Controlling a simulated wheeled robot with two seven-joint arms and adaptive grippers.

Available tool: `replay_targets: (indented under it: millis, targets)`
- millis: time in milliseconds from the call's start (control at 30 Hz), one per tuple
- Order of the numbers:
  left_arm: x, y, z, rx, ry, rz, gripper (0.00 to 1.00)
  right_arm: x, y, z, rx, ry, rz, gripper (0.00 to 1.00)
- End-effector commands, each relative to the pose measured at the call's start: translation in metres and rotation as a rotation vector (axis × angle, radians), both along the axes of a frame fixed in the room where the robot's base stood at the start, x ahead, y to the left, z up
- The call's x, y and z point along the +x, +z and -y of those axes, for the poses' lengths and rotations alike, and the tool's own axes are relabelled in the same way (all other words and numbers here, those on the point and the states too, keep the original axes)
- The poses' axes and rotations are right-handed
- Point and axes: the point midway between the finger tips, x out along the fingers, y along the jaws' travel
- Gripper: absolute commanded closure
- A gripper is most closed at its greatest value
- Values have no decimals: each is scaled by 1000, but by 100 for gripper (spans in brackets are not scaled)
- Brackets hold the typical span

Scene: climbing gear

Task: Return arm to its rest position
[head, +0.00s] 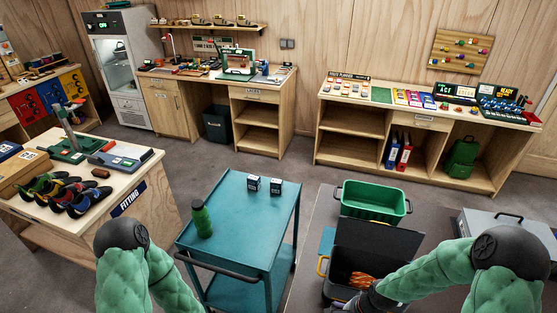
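My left arm (140,265), in a padded green sleeve with a dark round joint, shows at the bottom left of the head view. Its gripper is out of the picture. My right arm (440,274) comes in from the lower right and reaches left across the front of an open dark case (378,237). The dark end of the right gripper (354,304) is at the case's near side, at the bottom edge of the picture. Its fingers are too cut off and small to tell open from shut. Something orange-striped (362,281) lies in the case, close to that gripper.
A green bin (374,202) stands behind the case, and a grey lidded box (497,228) lies to the right. A teal cart (233,222) with a green bottle (201,218) stands left of the case. A fitting counter (128,180) with shoes is farther left. Floor behind is clear.

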Motion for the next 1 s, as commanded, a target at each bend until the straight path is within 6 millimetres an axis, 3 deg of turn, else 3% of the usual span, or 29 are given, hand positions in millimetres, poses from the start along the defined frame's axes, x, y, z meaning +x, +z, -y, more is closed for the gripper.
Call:
replay_targets:
  millis: [100,300,733,1000]
  targets:
    - [0,0,0,0,0,0,55,-19,-28,-25,26,139,33,4]
    - [0,0,0,0,0,0,55,-49,-63,-54,41,349,104,4]
    - [0,0,0,0,0,0,55,-97,-99,-84,34,626,185,4]
    - [0,-40,0,0,0,-1,55,-90,-133,-87,25,650,206,4]
